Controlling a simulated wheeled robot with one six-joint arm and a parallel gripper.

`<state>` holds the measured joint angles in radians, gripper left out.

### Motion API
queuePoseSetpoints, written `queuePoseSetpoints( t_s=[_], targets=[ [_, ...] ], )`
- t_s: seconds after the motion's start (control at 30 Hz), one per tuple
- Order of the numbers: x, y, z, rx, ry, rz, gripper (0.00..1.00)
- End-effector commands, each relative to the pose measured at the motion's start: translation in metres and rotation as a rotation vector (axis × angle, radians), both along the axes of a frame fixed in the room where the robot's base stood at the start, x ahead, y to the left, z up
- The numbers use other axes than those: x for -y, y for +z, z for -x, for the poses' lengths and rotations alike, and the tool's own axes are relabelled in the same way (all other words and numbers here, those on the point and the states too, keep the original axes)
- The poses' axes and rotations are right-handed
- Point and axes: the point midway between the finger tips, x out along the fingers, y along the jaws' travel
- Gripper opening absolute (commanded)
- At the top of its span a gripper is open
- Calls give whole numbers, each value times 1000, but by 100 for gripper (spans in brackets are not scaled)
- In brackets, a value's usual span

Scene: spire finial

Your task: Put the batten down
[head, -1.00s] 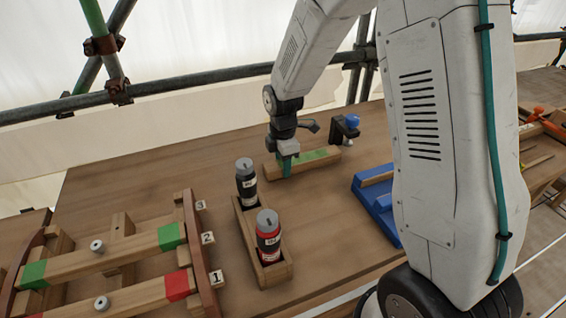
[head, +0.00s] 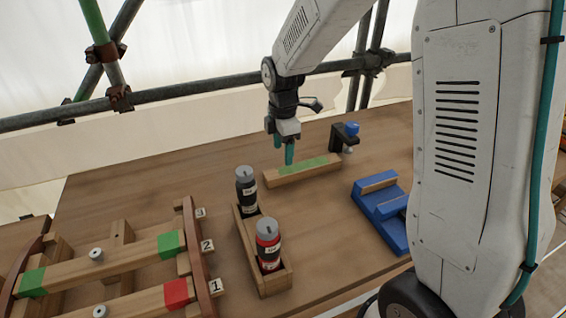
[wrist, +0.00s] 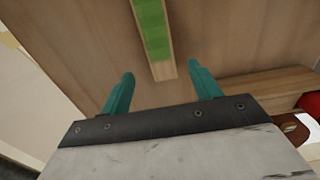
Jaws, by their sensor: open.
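The batten (head: 302,171) is a wooden bar with a green band along its top. It lies on the wooden bench in the head view, left of a black clamp with a blue knob. In the wrist view the batten (wrist: 153,38) lies ahead of the fingers with its near end toward them. My gripper (head: 283,152) has teal fingers and is open and empty, just above and behind the batten's left part. In the wrist view the gripper's fingers (wrist: 160,84) are well apart, with no batten between them.
A wooden tray (head: 278,283) holds a black-labelled can (head: 246,190) and a red-labelled can (head: 268,246). A slatted rack (head: 115,262) with numbered tags stands left. A blue fixture (head: 388,228) and the clamp (head: 344,137) are right. Bench between is clear.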

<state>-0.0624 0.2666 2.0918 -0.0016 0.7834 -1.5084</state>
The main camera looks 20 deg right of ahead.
Motion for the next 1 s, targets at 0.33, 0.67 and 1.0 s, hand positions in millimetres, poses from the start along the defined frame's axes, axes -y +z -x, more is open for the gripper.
queuePoseSetpoints(
  t_s=[0.33,0.67,1.0],
  targets=[
    [0,38,0,0,0,0,62],
    [8,86,47,27,-254,-5,62],
    [25,156,193,76,-992,-41,62]
  ],
)
